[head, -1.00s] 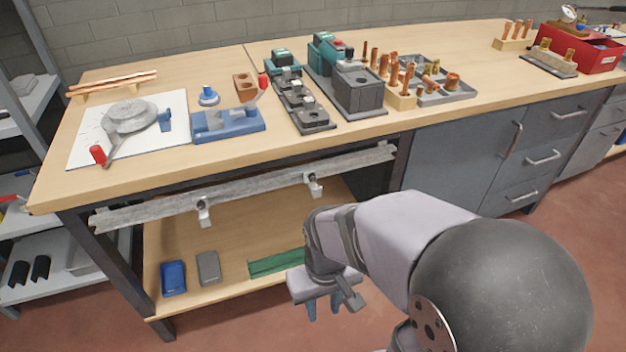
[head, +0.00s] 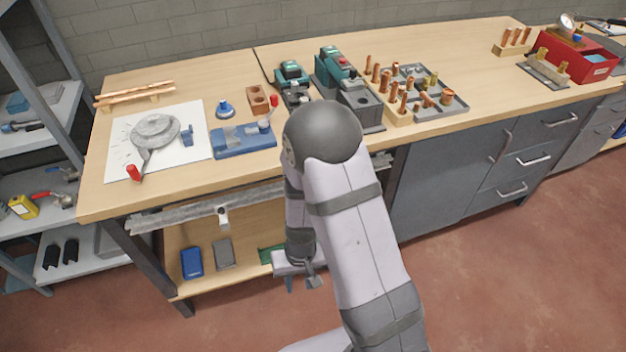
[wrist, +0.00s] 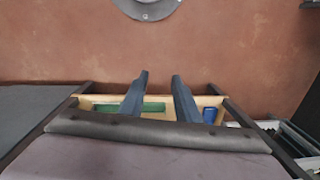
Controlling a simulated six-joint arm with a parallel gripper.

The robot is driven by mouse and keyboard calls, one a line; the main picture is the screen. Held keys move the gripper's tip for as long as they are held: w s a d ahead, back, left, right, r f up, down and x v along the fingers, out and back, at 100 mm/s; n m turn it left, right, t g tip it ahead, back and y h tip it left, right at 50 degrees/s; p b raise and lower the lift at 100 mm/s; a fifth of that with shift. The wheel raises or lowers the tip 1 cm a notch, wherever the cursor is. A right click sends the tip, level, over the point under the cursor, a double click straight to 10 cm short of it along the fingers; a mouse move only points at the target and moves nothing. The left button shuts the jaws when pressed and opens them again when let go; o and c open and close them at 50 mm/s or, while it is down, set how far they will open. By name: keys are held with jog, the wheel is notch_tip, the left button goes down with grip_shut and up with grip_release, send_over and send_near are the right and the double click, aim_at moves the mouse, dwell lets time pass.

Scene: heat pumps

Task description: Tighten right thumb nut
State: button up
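A long grey rail (head: 175,222) runs under the front edge of the workbench. A white clamp (head: 223,216) hangs from its left part. My arm covers the rail's right part, so the right clamp and the right thumb nut are hidden in the head view. My gripper (head: 299,284) is low in front of the bench, below the rail, beside the lower shelf. In the wrist view my gripper (wrist: 161,76) shows two dark blue fingers apart with nothing between them. No thumb nut can be made out in the wrist view.
The lower shelf (head: 245,230) holds a blue box (head: 191,262), a grey box (head: 223,253) and a green piece (head: 270,254). The bench top (head: 160,88) carries tools, copper fittings and a red toolbox (head: 590,62). Drawers (head: 540,160) stand right. Floor before the bench is clear.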

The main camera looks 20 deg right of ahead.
jog(key=w+d+r+n+t+h, duration=0.2)
jog(key=w+d+r+t+h, duration=0.1)
jog(key=w, duration=0.7)
jog(key=w+d+r+n+t+h, duration=0.1)
jog(key=w+d+r+t+h, duration=0.2)
jog(key=w+d+r+t, duration=0.3)
jog(key=w+d, duration=0.2)
jog(key=w, duration=0.2)
jog(key=shift+r+n, duration=0.3)
jog(key=shift+n, duration=0.1)
jog(key=b+x, duration=0.3)
jog(key=x, duration=0.1)
jog(key=shift+w+f, duration=0.15)
jog(key=shift+w, duration=0.15)
jog(key=shift+p, duration=0.3)
